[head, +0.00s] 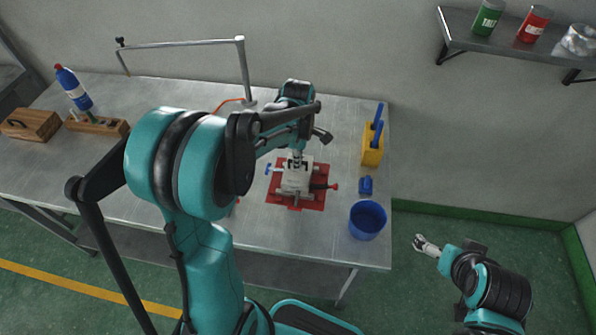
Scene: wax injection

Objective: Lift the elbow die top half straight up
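The elbow die (294,182) is a light grey-white block on a red mat (313,204) on the metal workbench. A blue-handled part shows at its left and a red-tipped one at its right. My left gripper (297,162) points down at the top of the die, at or just above its upper face. The fingers are small and partly hidden, so I cannot tell whether they hold the top half. The seam between the die halves is too small to make out. My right gripper (420,241) is off the bench's right side, over the green floor, apart from everything.
A blue bucket (367,220), a small blue item (365,185) and a yellow holder (372,150) with blue handles stand right of the mat. A metal overhead arm (243,70) rises behind. A bottle (73,88), wooden rack (98,125) and wooden box (30,124) stand left.

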